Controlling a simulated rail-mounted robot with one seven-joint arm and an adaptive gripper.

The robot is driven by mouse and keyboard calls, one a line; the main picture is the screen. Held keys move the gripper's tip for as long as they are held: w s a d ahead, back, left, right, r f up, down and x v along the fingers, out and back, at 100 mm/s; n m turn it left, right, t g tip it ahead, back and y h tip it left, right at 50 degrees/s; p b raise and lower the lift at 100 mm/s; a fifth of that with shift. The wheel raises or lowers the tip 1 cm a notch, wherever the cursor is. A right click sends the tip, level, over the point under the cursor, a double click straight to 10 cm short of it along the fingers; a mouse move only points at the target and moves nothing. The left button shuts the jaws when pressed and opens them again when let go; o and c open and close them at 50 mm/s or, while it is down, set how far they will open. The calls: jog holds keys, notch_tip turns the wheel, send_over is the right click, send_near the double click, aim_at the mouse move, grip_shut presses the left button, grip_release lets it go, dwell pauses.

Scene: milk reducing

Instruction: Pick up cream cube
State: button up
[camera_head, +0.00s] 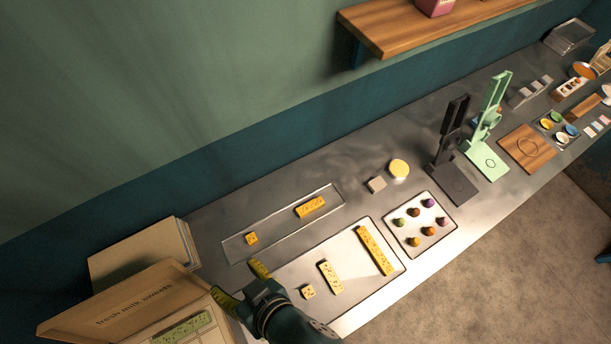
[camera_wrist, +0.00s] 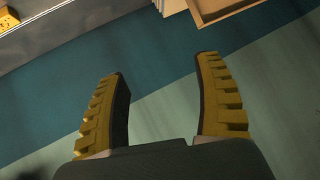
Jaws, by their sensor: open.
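No piece is plainly marked as the cream cube. A small yellow speckled cube (camera_head: 251,238) sits on the clear tray (camera_head: 280,222), and another small speckled cube (camera_head: 308,291) sits on the white tray (camera_head: 345,262). A pale beige block (camera_head: 376,184) lies on the counter beside a round yellow piece (camera_head: 398,168). My gripper (camera_head: 243,284) is open and empty at the counter's left end, between the white tray and the boxes.
A lidded sweets box (camera_head: 122,306) and a closed-looking box (camera_head: 143,254) stand left of my gripper. Longer yellow bars (camera_head: 375,250) lie on the trays. A tray of colored balls (camera_head: 420,224), a black stand (camera_head: 455,180) and a green stand (camera_head: 486,160) stand to the right.

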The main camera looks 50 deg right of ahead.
jog(key=s+d+f+g+h+b, duration=0.15)
jog(key=s+f+g, duration=0.25)
jog(key=s+f, duration=0.9)
jog(key=m+g+h+b, duration=0.1)
jog(key=g+b, duration=0.1)
send_near(309, 293)
jog(key=x, duration=0.5)
jog(key=shift+a+f+b, duration=0.1)
jog(key=shift+a+b, duration=0.15)
jog(key=shift+b, duration=0.1)
jog(key=x, duration=0.5)
jog(key=shift+w+d+f, duration=0.2)
jog(key=shift+d+f, duration=0.1)
jog(key=shift+d, duration=0.05)
jog(key=c, duration=1.2)
